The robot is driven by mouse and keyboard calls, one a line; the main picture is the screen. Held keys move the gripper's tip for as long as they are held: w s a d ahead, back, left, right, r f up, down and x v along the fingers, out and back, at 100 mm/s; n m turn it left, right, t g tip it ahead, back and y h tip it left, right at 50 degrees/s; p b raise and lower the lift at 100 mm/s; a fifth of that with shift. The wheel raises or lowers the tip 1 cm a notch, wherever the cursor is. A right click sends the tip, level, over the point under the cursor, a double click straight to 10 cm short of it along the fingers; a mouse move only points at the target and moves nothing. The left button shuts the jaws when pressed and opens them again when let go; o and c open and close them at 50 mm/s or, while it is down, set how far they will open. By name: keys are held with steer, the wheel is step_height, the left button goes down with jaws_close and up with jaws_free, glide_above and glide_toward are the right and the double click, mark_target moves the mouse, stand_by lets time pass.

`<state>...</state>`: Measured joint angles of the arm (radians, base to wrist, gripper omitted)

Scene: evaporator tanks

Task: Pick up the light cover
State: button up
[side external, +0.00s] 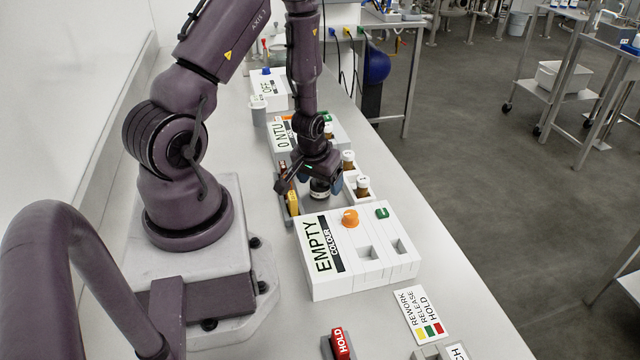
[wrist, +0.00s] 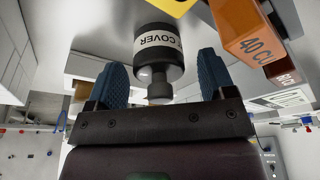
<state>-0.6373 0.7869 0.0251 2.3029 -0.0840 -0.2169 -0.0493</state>
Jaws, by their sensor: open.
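The light cover (wrist: 158,52) is a black cylinder with a white band lettered "COVER" and a narrower knob at the end nearest my gripper in the wrist view. In the side external view the light cover (side external: 320,190) shows below my gripper (side external: 311,184), partly hidden by it. My gripper (wrist: 161,72) is open, with one blue finger on each side of the cover's knob. Gaps show between both fingers and the knob. The cover's far end runs towards the top of the wrist view, and what it rests on is unclear.
An orange block marked "40" (wrist: 248,38) sits close beside the right finger. A yellow block (side external: 293,203) stands left of the cover. Brown bottles with white caps (side external: 362,186) stand at right. The white "EMPTY COLOUR" box (side external: 375,270) is in front.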

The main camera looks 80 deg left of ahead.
steer(key=shift+x, duration=0.8)
steer(key=c, duration=0.9)
steer(key=shift+r, duration=0.1)
steer(key=shift+c, duration=0.2)
